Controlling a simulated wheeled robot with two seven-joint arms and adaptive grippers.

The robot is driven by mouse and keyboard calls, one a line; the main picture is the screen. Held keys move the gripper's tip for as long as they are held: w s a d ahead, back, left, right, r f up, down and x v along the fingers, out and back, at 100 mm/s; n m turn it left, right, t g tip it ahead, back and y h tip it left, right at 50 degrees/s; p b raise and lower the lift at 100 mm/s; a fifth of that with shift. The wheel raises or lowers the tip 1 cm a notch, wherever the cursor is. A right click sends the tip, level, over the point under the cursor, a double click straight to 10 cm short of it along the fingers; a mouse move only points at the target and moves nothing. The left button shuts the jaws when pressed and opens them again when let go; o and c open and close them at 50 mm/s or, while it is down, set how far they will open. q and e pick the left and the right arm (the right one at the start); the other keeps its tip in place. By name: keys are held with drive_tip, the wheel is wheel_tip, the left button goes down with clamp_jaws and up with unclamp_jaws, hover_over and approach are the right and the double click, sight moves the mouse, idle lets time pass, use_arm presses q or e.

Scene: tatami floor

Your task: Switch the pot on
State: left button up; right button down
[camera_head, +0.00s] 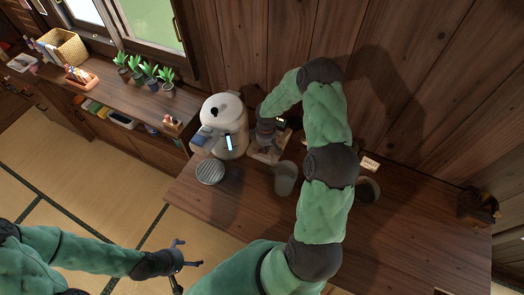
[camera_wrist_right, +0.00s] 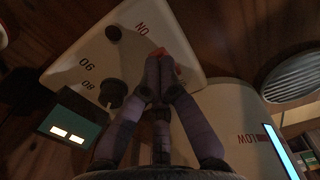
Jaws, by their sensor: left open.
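A white rounded pot (camera_head: 222,112) with a blue-lit strip stands at the back left of the wooden counter. A pale control panel (camera_wrist_right: 92,55) beside it carries "ON", "90" and "80" marks, a dark knob (camera_wrist_right: 112,93) and a dark green display box (camera_wrist_right: 72,128). My right gripper (camera_wrist_right: 160,88) is shut, its fingertips together over the panel just below the "ON" mark. A small orange-red part (camera_wrist_right: 178,71) shows at the tips; I cannot tell whether they touch it. My left gripper (camera_head: 187,262) is open and empty, low at the front left, away from the pot.
A round slatted grey drip tray (camera_head: 210,172) sits in front of the pot. A grey cup (camera_head: 285,178) and a dark cup (camera_head: 368,190) stand near my right arm. Plants (camera_head: 143,72) line the left counter. The counter's right part is mostly clear.

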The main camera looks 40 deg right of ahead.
drive_tip(key=shift+f+b, duration=0.4)
drive_tip(key=shift+f, duration=0.05)
drive_tip(key=shift+r, duration=0.15)
idle(0.3)
drive_tip(key=shift+r+p, duration=2.15)
drive_tip(key=shift+r, duration=1.2)
